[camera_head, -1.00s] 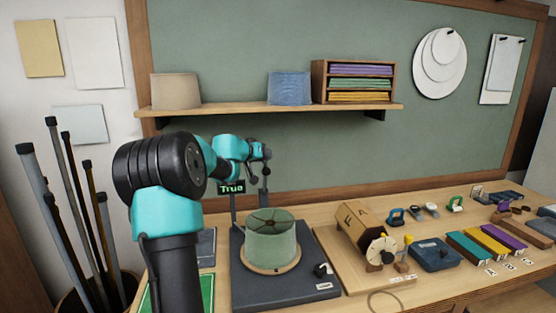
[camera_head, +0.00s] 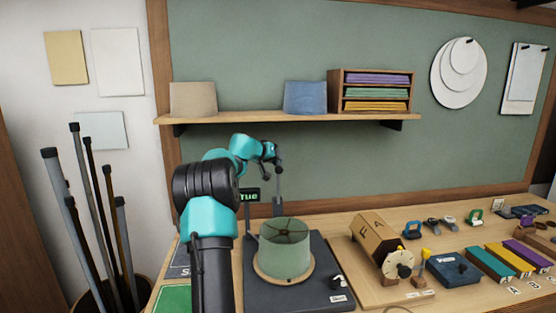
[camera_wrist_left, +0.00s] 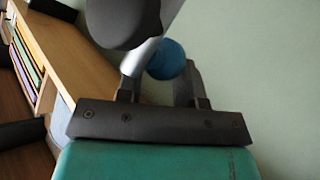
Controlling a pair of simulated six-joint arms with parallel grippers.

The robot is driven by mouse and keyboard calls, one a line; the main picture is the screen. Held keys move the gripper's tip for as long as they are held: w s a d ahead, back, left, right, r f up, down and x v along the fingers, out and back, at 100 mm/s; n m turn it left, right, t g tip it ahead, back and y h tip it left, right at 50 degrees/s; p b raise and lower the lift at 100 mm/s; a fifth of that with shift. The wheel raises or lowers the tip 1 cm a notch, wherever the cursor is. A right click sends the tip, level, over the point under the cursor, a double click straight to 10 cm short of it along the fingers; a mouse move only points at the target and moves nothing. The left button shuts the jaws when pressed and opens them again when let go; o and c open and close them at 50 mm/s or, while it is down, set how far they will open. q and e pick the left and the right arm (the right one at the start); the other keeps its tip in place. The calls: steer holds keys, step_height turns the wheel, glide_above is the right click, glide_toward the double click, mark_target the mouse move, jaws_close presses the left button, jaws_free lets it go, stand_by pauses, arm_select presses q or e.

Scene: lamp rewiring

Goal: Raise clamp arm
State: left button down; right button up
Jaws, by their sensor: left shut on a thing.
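My left gripper (camera_head: 271,168) is behind and above the green drum lampshade (camera_head: 285,252), at the top of a thin grey upright (camera_head: 279,190) on the dark base. In the left wrist view, my left gripper's fingers (camera_wrist_left: 160,85) are shut on a blue ball-shaped knob (camera_wrist_left: 167,58), which appears to be the clamp arm's handle. A dark rounded part on a grey rod (camera_wrist_left: 125,18) shows just past the fingers. The gripper hides how the clamp arm joins its upright. The lampshade stands upright on a round wooden disc. My right gripper is not in view.
A wooden shelf (camera_head: 290,119) with two shades and a paper rack is on the wall behind the gripper. A small display (camera_head: 250,196) stands beside the upright, partly hidden by my arm. A wooden block device (camera_head: 378,243) and several small tools lie to the right.

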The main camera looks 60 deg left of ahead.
arm_select(q)
steer(key=shift+a+f, duration=0.25)
steer(key=shift+f, duration=0.35)
steer(key=shift+a+f, duration=0.2)
steer(key=shift+f, duration=0.35)
steer(key=c, duration=0.8)
jaws_free()
steer(key=shift+s+a, duration=0.1)
steer(key=shift+s, duration=0.1)
steer(key=shift+w+d, duration=0.25)
steer(key=shift+w, duration=0.1)
steer(key=v, duration=1.2)
steer(key=r+v, duration=0.1)
steer(key=v, duration=0.5)
steer(key=shift+w+a, duration=0.1)
steer(key=shift+w, duration=0.1)
